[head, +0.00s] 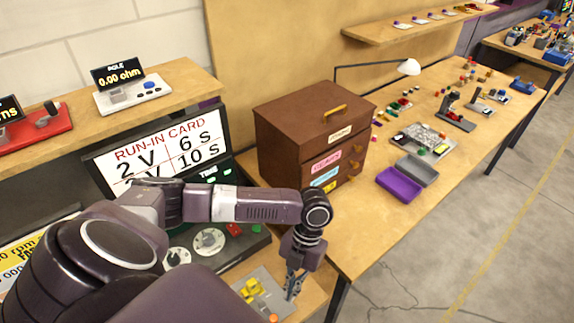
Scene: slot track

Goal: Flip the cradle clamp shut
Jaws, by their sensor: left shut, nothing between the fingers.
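My left gripper (293,287) points down at the bottom centre of the head view. It is shut and empty. Just left of its fingertips is a small yellow fixture (252,290) on a grey plate (271,284); this looks like the cradle with its clamp. I cannot tell the clamp's position, as it is small and partly cut up by shadow and the frame's lower edge. I cannot tell whether the fingers touch it. My right gripper is not in view.
Behind my left arm stand a run-in card (168,150) and a panel with dials (209,241). A brown drawer cabinet (290,125) stands behind the gripper. A purple tray (399,185) and grey tray (417,169) lie on the bench to the right.

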